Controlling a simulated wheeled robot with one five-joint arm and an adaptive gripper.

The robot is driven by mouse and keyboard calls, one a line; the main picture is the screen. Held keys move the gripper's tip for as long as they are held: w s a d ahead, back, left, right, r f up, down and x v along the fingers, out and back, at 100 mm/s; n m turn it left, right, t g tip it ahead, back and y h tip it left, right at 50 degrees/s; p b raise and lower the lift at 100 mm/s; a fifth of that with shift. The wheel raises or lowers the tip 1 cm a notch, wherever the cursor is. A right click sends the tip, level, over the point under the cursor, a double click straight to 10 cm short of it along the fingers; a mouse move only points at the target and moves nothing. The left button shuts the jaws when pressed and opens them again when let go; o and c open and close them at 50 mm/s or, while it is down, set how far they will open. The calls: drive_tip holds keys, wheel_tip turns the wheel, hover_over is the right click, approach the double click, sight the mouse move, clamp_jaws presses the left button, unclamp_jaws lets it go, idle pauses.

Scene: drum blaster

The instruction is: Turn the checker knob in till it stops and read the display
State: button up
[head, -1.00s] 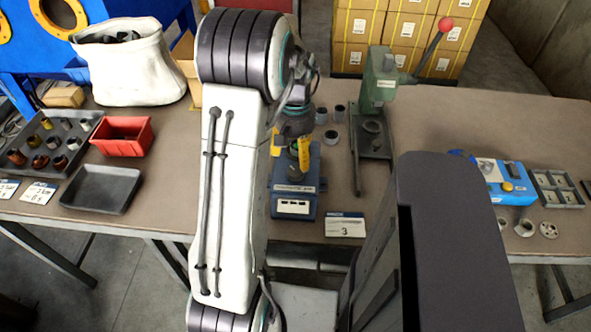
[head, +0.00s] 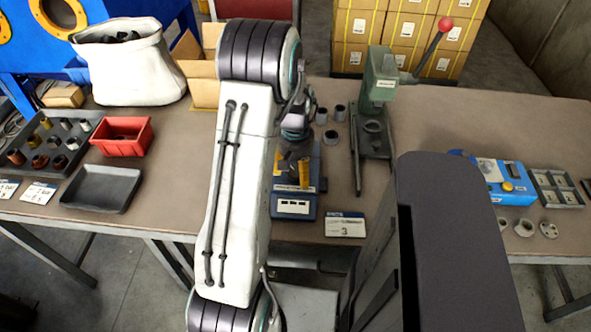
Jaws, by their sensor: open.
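A blue checker (head: 292,207) stands near the table's front edge, with a small white display panel (head: 292,207) on its front face. The digits on it are too small to read. My gripper (head: 293,177) is low over the checker's rear part, its yellow fingers pointing down, open. My arm and the gripper body hide much of the checker's top and left side. I cannot make out the knob, nor whether the fingers touch it.
A blue box (head: 503,182) is at right. A red bin (head: 122,137) and black tray (head: 101,188) are at left.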

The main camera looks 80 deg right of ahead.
drive_tip(key=c, duration=1.2)
drive_tip(key=shift+m, duration=0.3)
drive_tip(key=m+b, duration=0.1)
drive_tip(key=m, duration=0.1)
drive_tip(key=shift+f+m, duration=0.1)
drive_tip(key=shift+m, duration=0.3)
drive_tip(key=m+b, duration=0.1)
drive_tip(key=m, duration=0.3)
drive_tip(key=shift+a+m+b, duration=0.1)
drive_tip(key=shift+m+b, duration=0.2)
drive_tip(key=shift+b, duration=0.05)
drive_tip(key=shift+m, duration=0.3)
